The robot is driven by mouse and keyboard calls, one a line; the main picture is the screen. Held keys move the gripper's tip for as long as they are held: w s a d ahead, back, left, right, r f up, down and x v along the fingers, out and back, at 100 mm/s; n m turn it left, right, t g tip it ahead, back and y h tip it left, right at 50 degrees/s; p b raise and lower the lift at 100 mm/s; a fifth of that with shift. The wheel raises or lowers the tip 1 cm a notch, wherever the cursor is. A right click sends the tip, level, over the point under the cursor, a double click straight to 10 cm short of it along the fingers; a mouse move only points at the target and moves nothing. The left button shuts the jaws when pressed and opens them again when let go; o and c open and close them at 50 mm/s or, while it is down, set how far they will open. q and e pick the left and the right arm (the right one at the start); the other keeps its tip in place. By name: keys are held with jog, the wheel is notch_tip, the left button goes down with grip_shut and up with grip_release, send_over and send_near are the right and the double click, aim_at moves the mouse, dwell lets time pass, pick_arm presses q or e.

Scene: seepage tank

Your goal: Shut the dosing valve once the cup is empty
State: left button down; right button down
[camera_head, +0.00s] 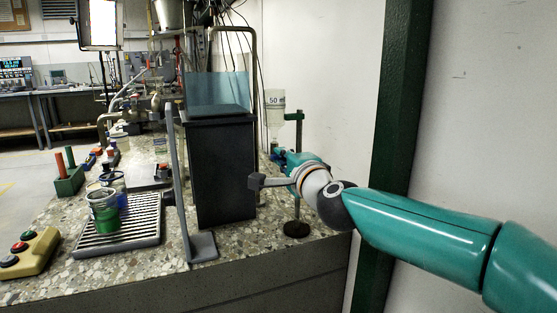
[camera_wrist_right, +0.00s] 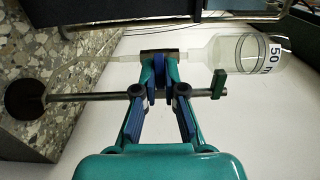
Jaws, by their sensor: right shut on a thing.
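The dosing cup (camera_head: 275,103), a clear vessel marked 50, hangs on a green and dark stand to the right of the black tank. In the right wrist view the cup (camera_wrist_right: 240,52) lies sideways, with its narrow neck toward the valve. Whether liquid is left in it I cannot tell. The dosing valve (camera_wrist_right: 159,52) shows as a dark piece on the clear line below the cup. My right gripper (camera_wrist_right: 159,68) is shut on the valve; it also shows in the head view (camera_head: 280,155). The valve's handle position is hidden by the fingers. My left gripper is out of view.
The black tank stand (camera_head: 220,175) with a bluish glass top is close left of my right arm. The stand's round base (camera_head: 296,230) sits near the bench edge. A drip tray (camera_head: 118,240) bears a green jar (camera_head: 104,215); a button box (camera_head: 27,252) is at left.

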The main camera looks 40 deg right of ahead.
jog(key=shift+d, duration=0.1)
jog(key=c, duration=1.3)
grip_release()
jog(key=shift+w+f, duration=0.1)
jog(key=shift+o, duration=0.2)
jog(key=v, duration=1.2)
jog(key=shift+f, duration=0.1)
